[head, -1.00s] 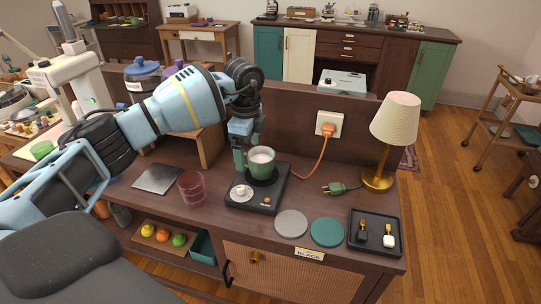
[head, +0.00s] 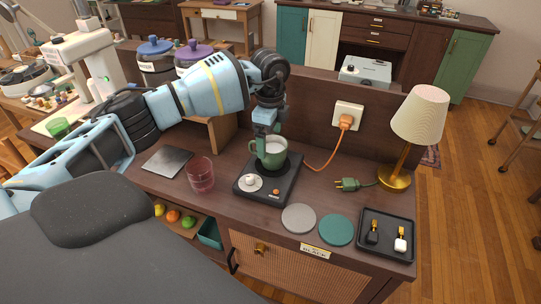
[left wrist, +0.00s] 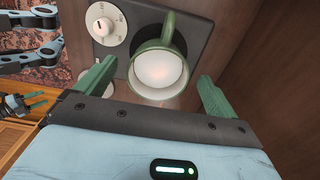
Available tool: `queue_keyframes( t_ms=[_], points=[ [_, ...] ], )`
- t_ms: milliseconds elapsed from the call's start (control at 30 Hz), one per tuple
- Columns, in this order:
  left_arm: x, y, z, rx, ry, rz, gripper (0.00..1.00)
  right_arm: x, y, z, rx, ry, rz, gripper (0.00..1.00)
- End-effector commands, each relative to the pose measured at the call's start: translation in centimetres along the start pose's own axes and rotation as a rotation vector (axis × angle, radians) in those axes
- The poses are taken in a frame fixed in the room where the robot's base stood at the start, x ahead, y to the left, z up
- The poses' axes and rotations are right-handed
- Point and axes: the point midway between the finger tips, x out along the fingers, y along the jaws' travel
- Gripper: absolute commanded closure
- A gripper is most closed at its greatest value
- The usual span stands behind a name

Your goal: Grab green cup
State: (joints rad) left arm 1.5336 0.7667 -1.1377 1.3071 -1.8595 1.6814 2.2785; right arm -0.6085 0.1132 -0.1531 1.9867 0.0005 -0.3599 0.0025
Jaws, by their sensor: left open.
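The green cup (head: 273,153) stands upright on the round plate of a black warmer (head: 270,185) on the wooden counter. It holds something whitish. In the left wrist view the cup (left wrist: 160,72) sits ahead of the gripper, its handle pointing away toward the top of the picture. My left gripper (head: 265,138) is at the cup from above and behind. In the left wrist view the green fingers of the left gripper (left wrist: 155,85) are spread wide, one on either side of the cup, with gaps visible.
Grey (head: 298,218) and teal (head: 336,230) coasters, a black tray (head: 386,236) and a lamp (head: 418,120) stand right. An orange cord (head: 328,152) runs to the wall socket.

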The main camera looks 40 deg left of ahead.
Motion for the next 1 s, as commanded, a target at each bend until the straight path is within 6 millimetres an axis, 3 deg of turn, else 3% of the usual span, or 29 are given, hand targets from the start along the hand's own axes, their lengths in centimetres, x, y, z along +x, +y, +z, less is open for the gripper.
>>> queue_keyframes(
  t_ms=[300,633,1000],
  points=[
    [4.3,0.1,-0.1,0.000,-0.002,0.002,0.05,0.0,0.0,-0.1,0.000,0.003,0.000,0.47],
    [4.7,0.1,-0.1,0.001,-0.001,0.001,0.07,0.1,0.0,-0.1,0.000,0.003,0.000,0.47],
    [4.7,0.1,-0.1,0.001,-0.001,0.001,0.55,0.1,0.0,-0.1,0.000,0.002,0.000,0.47]
  ],
)
